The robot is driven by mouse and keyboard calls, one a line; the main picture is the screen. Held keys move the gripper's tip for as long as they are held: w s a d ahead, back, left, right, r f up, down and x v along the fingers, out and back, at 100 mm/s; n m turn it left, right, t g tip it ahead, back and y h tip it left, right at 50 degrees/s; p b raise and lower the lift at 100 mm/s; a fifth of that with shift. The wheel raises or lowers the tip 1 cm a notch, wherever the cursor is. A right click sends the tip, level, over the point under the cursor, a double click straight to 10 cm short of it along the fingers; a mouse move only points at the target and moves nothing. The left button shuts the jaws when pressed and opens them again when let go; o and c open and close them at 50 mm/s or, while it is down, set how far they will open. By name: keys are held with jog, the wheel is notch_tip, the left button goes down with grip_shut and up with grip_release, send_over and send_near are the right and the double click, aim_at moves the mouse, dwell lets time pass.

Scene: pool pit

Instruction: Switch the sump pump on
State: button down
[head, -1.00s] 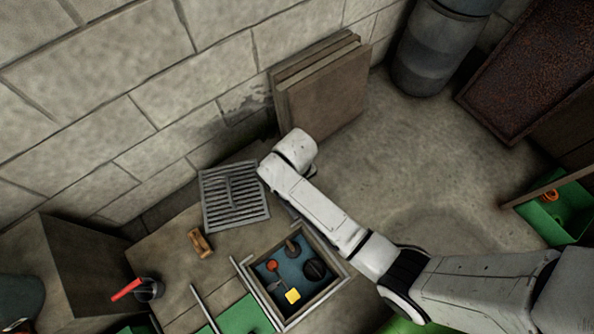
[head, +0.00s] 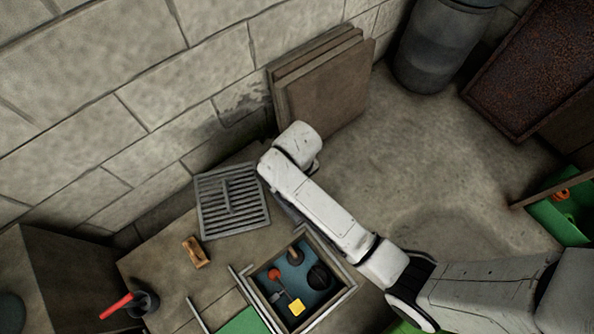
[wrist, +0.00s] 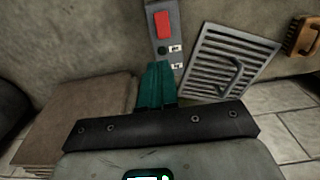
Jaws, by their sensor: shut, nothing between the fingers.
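In the wrist view, a narrow grey panel (wrist: 178,56) carries a red rocker switch (wrist: 162,25) at its top, with a small dark green round part (wrist: 161,49) and small white labels below. My gripper (wrist: 158,68) has its teal fingers closed together, empty, pointing at the panel just below the round part. I cannot tell whether the fingertips touch the panel. In the head view, my arm hides the gripper and the panel.
A slotted metal grate (head: 231,200) lies beside the pit; it is right of the panel in the wrist view (wrist: 230,62). A wooden brush (head: 196,251) and a dark cup with a red-handled tool (head: 117,307) are further left. Brown boards (head: 330,92) lean on the wall.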

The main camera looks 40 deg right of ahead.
jog(key=shift+s+p, duration=0.8)
jog(key=shift+p, duration=0.25)
jog(key=shift+f, duration=0.1)
notch_tip(320, 180, up, 14)
jog(key=s+p, duration=0.2)
jog(key=p, duration=0.6)
